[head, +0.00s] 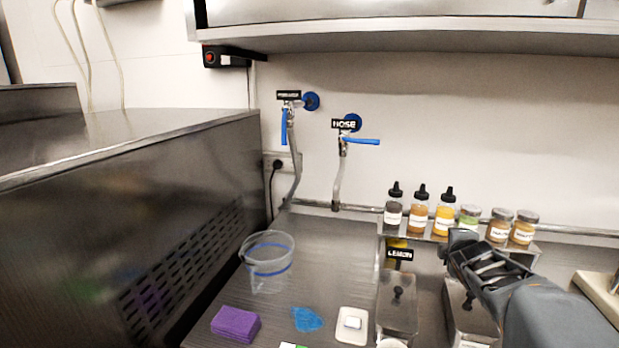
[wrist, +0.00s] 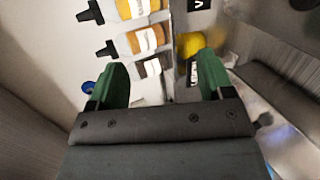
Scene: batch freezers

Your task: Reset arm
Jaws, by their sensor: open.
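My gripper (head: 462,243) is at the right of the head view, in front of the small shelf of bottles and jars and above the lidded metal containers. In the wrist view my gripper (wrist: 160,82) shows its two green fingers spread apart, with nothing held between them. Squeeze bottles (wrist: 143,41) with black tips lie beyond the fingers in the wrist view, apart from them. The same row of bottles (head: 418,218) stands upright on the shelf in the head view. My arm hides part of the shelf and containers.
A clear bucket (head: 268,270), purple sponge (head: 236,323), blue cloth (head: 306,319) and white tray (head: 352,338) are on the metal counter (head: 330,255). Lidded containers (head: 397,316) stand below my gripper. Two blue-handled valves (head: 362,141) are on the wall. An overhead shelf (head: 420,36) spans the top.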

